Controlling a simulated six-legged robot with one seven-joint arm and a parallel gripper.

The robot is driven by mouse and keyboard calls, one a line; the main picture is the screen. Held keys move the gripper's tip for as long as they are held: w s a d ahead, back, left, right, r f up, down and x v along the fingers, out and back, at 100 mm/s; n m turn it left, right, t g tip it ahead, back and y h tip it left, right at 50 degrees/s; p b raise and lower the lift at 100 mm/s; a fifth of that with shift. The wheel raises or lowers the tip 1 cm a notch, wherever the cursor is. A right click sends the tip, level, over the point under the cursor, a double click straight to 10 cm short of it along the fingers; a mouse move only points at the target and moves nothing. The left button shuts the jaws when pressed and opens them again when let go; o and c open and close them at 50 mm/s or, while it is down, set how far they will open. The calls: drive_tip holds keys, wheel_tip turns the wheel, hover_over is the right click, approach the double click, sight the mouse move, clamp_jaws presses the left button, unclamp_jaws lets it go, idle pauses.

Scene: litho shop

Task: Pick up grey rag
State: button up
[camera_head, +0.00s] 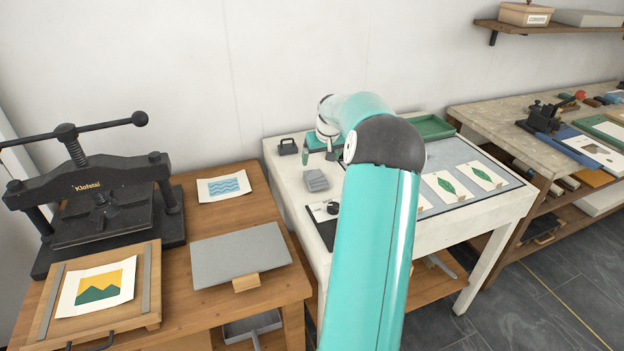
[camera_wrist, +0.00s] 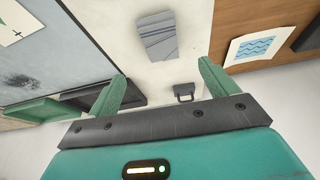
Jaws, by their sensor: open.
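The grey rag (camera_head: 316,180) lies folded on the white table, left of my arm in the head view. It also shows in the wrist view (camera_wrist: 158,36), at the top, ahead of the fingertips and roughly centred between them. My gripper (camera_wrist: 162,69) is open and empty, its two green fingers spread wide. It is above the table and apart from the rag. In the head view my arm hides part of the gripper.
A small black handled block (camera_head: 288,146) stands behind the rag; in the wrist view it (camera_wrist: 185,93) is near the right finger. A green tray (camera_head: 432,126) and leaf prints (camera_head: 447,188) lie right. The wooden table (camera_head: 210,232) with the press (camera_head: 105,205) is left.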

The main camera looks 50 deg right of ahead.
hover_over(316, 177)
drive_tip(key=s+a, duration=0.2)
drive_tip(key=f, duration=0.5)
drive_tip(key=shift+d+f, duration=0.25)
drive_tip(key=shift+f, duration=0.1)
drive_tip(key=shift+d+f, duration=0.15)
drive_tip(key=shift+f, duration=0.4)
drive_tip(key=x, duration=0.4)
drive_tip(key=shift+w+f, duration=0.2)
drive_tip(key=shift+c, duration=0.4)
drive_tip(key=c, duration=1)
